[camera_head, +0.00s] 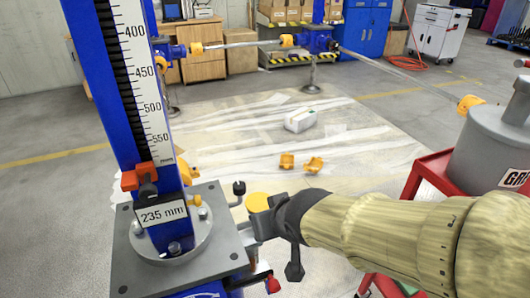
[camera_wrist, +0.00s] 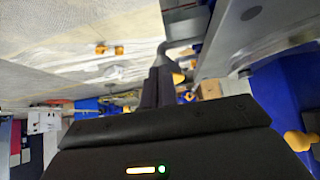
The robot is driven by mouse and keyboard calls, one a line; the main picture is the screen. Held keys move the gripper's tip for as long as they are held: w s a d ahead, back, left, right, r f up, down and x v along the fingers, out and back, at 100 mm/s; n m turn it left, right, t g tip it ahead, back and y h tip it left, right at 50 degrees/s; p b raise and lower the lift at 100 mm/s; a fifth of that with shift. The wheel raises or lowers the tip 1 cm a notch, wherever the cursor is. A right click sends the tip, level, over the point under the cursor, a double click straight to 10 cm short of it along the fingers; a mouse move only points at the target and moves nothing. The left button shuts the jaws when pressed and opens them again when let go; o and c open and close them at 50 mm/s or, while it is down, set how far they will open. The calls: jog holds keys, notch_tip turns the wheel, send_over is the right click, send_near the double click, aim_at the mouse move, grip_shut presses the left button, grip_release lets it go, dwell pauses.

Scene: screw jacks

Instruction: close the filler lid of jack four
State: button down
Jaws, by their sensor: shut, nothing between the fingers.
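The near jack has a blue column (camera_head: 130,120) with a millimetre scale and a "235 mm" plate (camera_head: 162,213), standing on a grey base plate (camera_head: 135,260). No number four is readable on it. A round yellow disc (camera_head: 258,200), perhaps the filler lid, shows at the right side of the base plate, beside my gripper (camera_head: 264,222). I cannot tell whether they touch or how far the lid is open. In the wrist view my shut, dark fingers (camera_wrist: 158,86) are close to a grey bent part (camera_wrist: 165,48). A small yellow patch (camera_wrist: 178,78) shows beside them. The fingers hold nothing.
A black knob (camera_head: 239,188) stands up near the yellow disc. A red cart (camera_head: 430,172) with a grey grease drum (camera_head: 490,150) stands at the right.

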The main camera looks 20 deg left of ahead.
jog(key=shift+f, duration=0.35)
